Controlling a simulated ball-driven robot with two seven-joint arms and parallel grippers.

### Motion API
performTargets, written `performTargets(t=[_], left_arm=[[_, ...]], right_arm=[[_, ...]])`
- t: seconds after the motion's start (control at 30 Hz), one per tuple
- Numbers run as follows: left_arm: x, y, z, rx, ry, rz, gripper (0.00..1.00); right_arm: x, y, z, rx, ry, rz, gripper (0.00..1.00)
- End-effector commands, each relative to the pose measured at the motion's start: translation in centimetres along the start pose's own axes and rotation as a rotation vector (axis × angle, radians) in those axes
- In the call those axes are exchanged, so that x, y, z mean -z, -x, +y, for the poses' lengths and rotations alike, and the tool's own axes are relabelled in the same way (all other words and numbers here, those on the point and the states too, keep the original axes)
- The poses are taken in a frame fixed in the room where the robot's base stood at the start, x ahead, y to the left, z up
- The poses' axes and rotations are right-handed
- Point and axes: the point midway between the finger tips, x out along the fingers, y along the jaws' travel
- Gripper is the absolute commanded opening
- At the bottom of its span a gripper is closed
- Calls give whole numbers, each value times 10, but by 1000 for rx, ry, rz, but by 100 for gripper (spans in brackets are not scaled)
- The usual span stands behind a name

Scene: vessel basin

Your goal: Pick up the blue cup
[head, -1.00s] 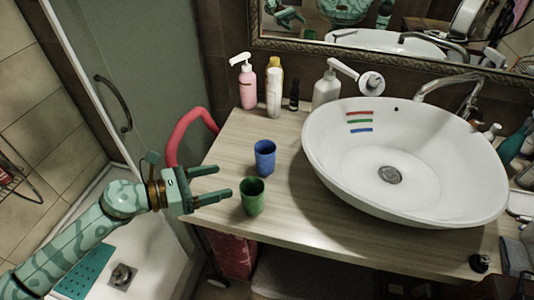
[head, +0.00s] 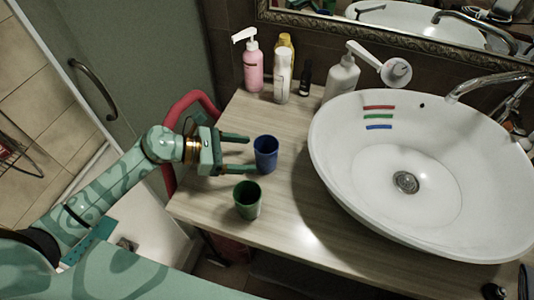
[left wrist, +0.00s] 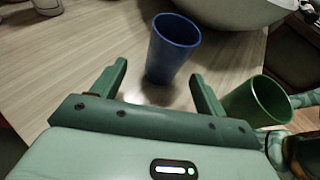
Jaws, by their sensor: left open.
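The blue cup (head: 265,154) stands upright on the wooden counter, left of the basin. My left gripper (head: 246,154) is open, with its fingers pointing right at the blue cup. In the left wrist view the blue cup (left wrist: 173,50) stands ahead, between the lines of the two open fingers (left wrist: 160,88), near their tips. I cannot tell whether the fingertips overlap its sides. A green cup (head: 248,200) stands in front of the blue one; in the left wrist view it (left wrist: 258,102) is just right of the right finger. My right gripper is not in view.
A white basin (head: 350,185) with red, green and blue stripes fills the counter's right. A pink bottle (head: 253,68), a white bottle (head: 282,80) and other bottles stand at the back. A red rail (head: 172,125) curves beside the counter's left edge. Bare counter (head: 300,225) lies right of the green cup.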

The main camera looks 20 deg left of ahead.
Motion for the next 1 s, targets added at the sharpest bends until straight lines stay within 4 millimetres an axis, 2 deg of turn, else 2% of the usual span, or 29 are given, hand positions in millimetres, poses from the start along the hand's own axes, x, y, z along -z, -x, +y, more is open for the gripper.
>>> performTargets(t=[0.17, 0.43, 0.7, 0.73, 0.9, 1.0], left_arm=[[0, -17, -1, 0, 1, -2, 74], [3, -58, -7, -1, 2, -2, 74], [3, -63, -8, -1, 0, 1, 74], [3, -63, -8, -2, 0, 1, 71], [3, -63, -8, -2, 1, 1, 24], [3, -62, -8, -2, 0, 1, 24]], right_arm=[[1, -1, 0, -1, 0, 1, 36], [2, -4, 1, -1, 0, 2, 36], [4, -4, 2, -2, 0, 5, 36], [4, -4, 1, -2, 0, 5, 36], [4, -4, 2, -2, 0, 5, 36], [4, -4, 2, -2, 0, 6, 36]])
